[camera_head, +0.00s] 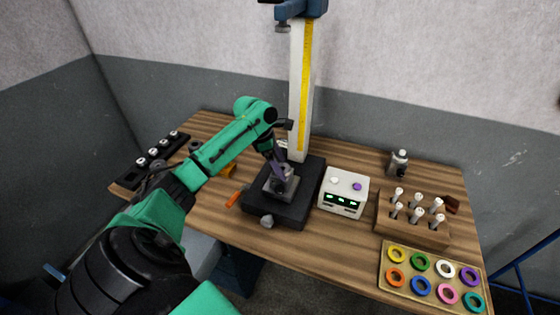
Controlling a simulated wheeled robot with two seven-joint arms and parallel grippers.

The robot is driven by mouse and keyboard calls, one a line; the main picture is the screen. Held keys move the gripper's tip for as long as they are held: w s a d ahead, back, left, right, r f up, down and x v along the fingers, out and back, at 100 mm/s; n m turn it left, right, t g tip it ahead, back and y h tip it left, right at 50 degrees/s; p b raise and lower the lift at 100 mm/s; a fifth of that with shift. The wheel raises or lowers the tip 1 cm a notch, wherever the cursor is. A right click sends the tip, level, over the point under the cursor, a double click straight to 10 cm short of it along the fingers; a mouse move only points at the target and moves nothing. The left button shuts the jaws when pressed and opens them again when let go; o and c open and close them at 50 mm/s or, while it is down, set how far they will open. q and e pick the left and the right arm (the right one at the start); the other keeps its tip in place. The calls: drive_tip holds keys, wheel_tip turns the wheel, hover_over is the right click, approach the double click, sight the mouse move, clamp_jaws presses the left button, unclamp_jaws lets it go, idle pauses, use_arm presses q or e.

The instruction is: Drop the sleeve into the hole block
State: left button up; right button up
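A grey metal block (281,187), which looks like the hole block, sits on the black base (277,213) of a tall measuring stand. My green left arm reaches in from the left, and my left gripper (279,176) points down right at the top of this block. A dark round part (289,171) shows at the block's top beside the fingers. I cannot tell whether it is the sleeve or the hole's rim. The fingers are too small and overlapped to show whether they are open or hold something. My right gripper is not in view.
The stand's white column (299,100) rises behind the block. A white box (343,193) with green displays stands to its right. Further right are a wooden rack (413,229), a tray of coloured rings (398,284) and a metal fitting (398,163). An orange tool (235,199) lies left.

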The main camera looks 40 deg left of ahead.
use_arm(q)
drive_tip(key=shift+r, duration=0.1)
drive_tip(key=shift+s+a+r, duration=0.1)
drive_tip(key=shift+a+r, duration=0.1)
drive_tip(key=shift+r, duration=0.1)
drive_tip(key=b+v, duration=0.3)
drive_tip(key=v, duration=1)
drive_tip(key=shift+r, duration=0.35)
drive_tip(key=shift+s+a, duration=0.1)
